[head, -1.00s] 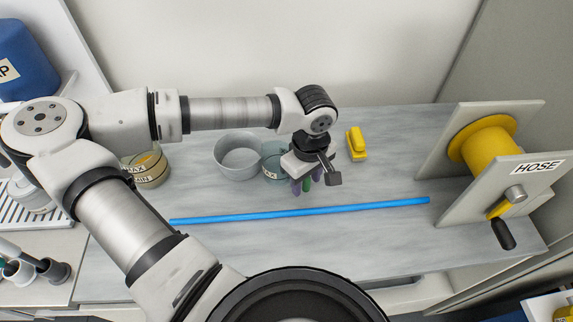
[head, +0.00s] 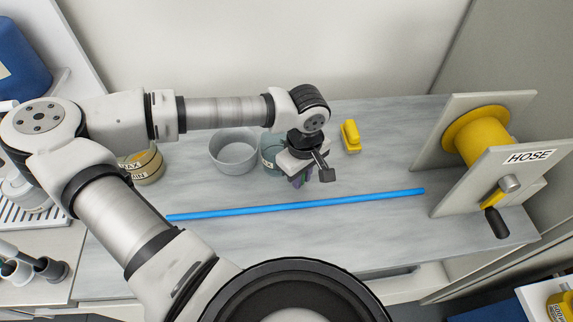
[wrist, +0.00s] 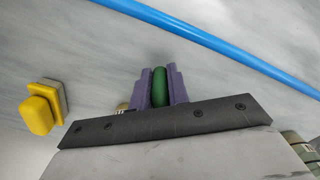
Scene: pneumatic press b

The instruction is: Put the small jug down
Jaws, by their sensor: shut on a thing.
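The small jug (head: 271,152) is a teal, see-through vessel with a pale label, upright at the middle of the grey worktop (head: 345,240). My gripper (head: 301,181) is at its right side, partly covering it in the head view. In the wrist view my gripper's purple fingers (wrist: 160,72) are shut on a green upright piece, the jug's handle (wrist: 160,88). The jug's base is hidden, so I cannot tell whether it touches the worktop.
A grey round pot (head: 233,152) stands just left of the jug. A yellow block-like object (head: 350,136) lies to the right. A blue rod (head: 300,205) lies across the front. The hose reel (head: 478,135) stands at the right, and a yellowish labelled container (head: 145,166) at the left.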

